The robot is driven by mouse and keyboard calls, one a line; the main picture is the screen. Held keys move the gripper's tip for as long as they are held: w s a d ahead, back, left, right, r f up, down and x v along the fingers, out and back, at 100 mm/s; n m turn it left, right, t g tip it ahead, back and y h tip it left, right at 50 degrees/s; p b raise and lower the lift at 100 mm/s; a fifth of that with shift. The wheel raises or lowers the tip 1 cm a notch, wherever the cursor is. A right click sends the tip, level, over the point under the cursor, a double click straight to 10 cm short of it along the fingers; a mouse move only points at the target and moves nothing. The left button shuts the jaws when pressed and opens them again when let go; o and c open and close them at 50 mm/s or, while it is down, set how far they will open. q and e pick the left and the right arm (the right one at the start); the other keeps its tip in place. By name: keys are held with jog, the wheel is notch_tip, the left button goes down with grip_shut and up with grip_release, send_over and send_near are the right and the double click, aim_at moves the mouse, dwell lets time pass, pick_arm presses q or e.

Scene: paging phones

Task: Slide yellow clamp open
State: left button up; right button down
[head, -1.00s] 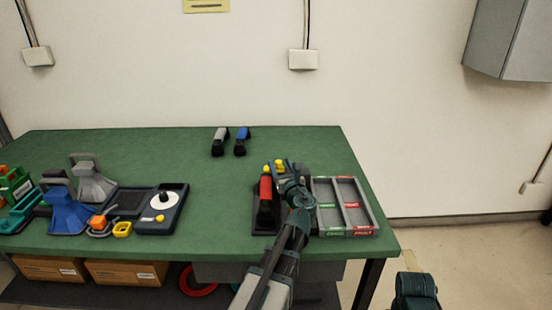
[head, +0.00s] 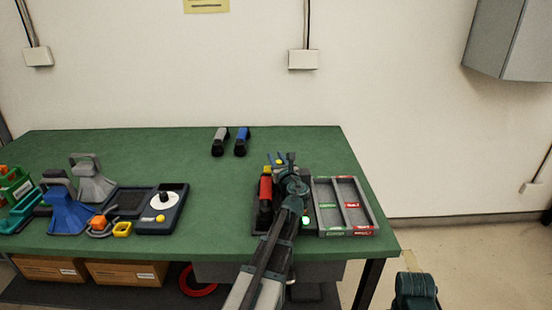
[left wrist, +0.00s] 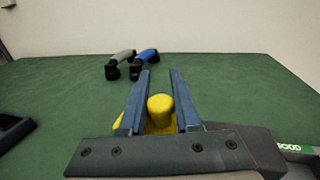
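The yellow clamp (left wrist: 160,108) shows in the left wrist view as a rounded yellow knob on a lower yellow part. In the head view, small yellow parts (head: 279,162) stand at the back of a dark fixture, beside my gripper. My left gripper (head: 287,159) is over the right side of that fixture. In the left wrist view its two fingers (left wrist: 160,75) are apart, with the knob between them; the gaps are narrow, and firm contact is not visible. My right gripper cannot be made out.
A red-and-black handset (head: 265,190) stands left of my gripper. A grey divided tray (head: 318,190) is close on the right. Grey and blue handsets (head: 241,141) lie further back. A dial unit (head: 180,212) sits left on the green table (head: 225,185), which is clear between.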

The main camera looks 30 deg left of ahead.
pick_arm(q)
grip_shut()
dwell(1.0)
